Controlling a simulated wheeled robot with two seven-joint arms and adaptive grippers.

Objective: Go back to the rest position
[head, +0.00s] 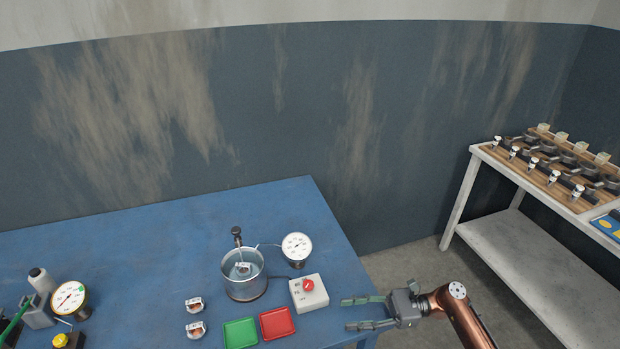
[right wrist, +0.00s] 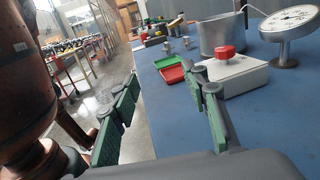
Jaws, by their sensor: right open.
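My right gripper (head: 369,313) is open and empty, at the right edge of the blue table (head: 150,235) in the head view. Its two green-padded fingers (right wrist: 165,105) are spread apart in the right wrist view, with nothing between them. A white box with a red knob (head: 309,292) stands on the table just left of the fingertips, apart from them; it also shows in the right wrist view (right wrist: 232,75). My left gripper does not show in either view.
A metal pot (head: 245,278) with a part in it stands beside a dial gauge (head: 297,248). A green tray (head: 240,333), a red tray (head: 277,323) and two small metal parts (head: 195,318) lie nearby. A white bench (head: 540,270) bears engine parts at right. The table's back is clear.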

